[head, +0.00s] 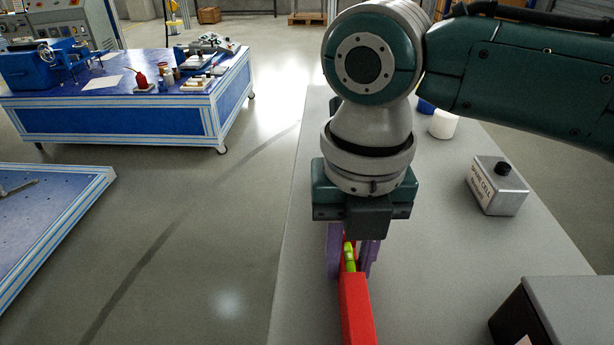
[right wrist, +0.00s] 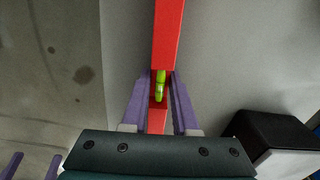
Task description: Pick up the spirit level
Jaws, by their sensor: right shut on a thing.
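The spirit level is a long red bar (head: 356,308) with a yellow-green vial, at the lower middle of the head view. In the right wrist view the spirit level (right wrist: 167,38) runs up and down the middle, with its vial between the fingers. My right gripper (head: 350,270) is shut on it around the vial section, one purple finger on each side. The gripper hides part of the bar in the head view. I cannot tell whether the bar touches the bench. My left gripper (right wrist: 32,166) shows only as two purple fingertips, apart and empty, at the lower left of the right wrist view.
The grey bench (head: 440,230) holds a silver load cell box (head: 497,188), a white cylinder (head: 443,124) and a dark box (head: 560,315) at the lower right. Open floor (head: 190,240) lies left of the bench. A blue worktable (head: 120,120) stands beyond it.

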